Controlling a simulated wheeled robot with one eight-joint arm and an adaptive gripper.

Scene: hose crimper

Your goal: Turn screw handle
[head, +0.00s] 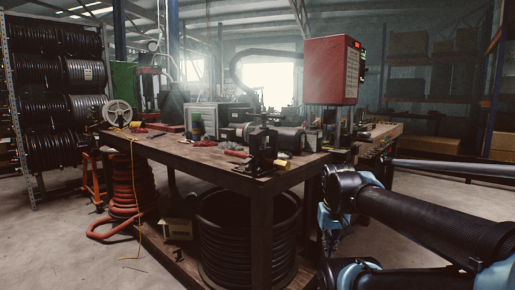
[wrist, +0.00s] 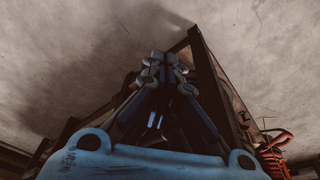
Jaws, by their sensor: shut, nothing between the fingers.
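My gripper (wrist: 162,62) is shut and empty in the wrist view, its fingertips together over bare floor beside a dark table frame. A dark clamp-like device (head: 262,148) stands at the front corner of the workbench (head: 205,160) in the head view. A pale spoked handwheel (head: 117,113) stands at the bench's left end. I cannot tell which part is the screw handle. My gripper touches neither device, and neither can be made out in the wrist view.
A red box-shaped machine (head: 331,70) rises behind the bench. Coiled black hose (head: 213,245) sits under it and red hose (head: 133,185) at its left; orange-red coils (wrist: 272,153) show in the wrist view. Hose racks (head: 50,100) stand far left. Open floor lies front left.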

